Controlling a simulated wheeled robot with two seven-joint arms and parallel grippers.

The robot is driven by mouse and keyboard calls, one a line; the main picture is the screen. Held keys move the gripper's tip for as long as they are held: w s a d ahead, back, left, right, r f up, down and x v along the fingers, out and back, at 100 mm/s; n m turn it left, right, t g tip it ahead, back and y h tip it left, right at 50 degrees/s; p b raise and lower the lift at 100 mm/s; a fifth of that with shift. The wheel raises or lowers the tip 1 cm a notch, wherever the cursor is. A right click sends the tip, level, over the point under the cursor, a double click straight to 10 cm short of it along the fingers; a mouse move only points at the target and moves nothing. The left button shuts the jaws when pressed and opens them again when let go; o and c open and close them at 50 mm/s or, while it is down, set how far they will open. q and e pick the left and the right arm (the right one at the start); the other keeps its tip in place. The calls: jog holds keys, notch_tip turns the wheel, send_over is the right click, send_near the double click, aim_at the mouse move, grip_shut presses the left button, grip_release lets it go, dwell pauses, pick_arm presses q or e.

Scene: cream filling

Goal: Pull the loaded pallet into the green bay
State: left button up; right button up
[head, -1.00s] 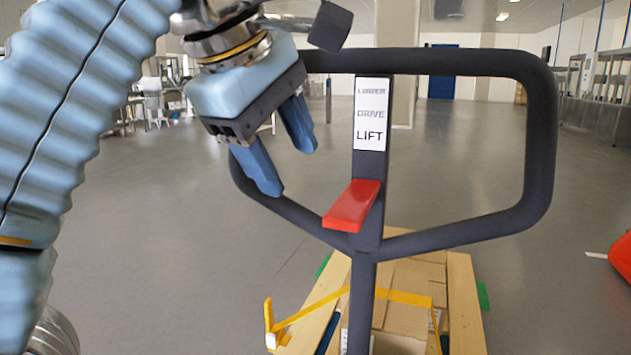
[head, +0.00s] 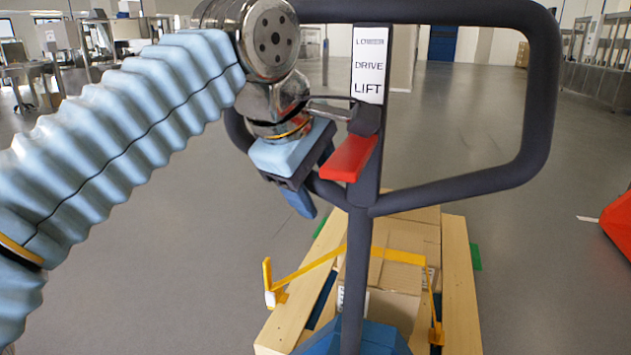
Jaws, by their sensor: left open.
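The dark handle loop (head: 535,120) of a pallet jack fills the middle of the head view. Its stem carries a white label (head: 369,65) reading LOWER, DRIVE, LIFT, and a red lever (head: 348,158) below it. My left gripper (head: 312,190) is open and empty, pointing down at the loop's lower left bar, left of the red lever. One blue finger shows clearly; the other is partly hidden, and I cannot tell whether it touches the bar. The loaded pallet (head: 462,290) lies beyond the stem, carrying cardboard boxes (head: 408,240). Green patches (head: 475,257) show beside it.
A yellow strap or bracket (head: 268,280) crosses the load. A blue body (head: 385,340) shows at the stem's base. An orange-red object (head: 618,222) stands at the right edge. Grey floor (head: 530,270) is open around the pallet. Metal racks and benches stand far off.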

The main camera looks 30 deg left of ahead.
pick_arm(q)
grip_shut()
dwell(1.3)
dwell(0.5)
dwell(1.2)
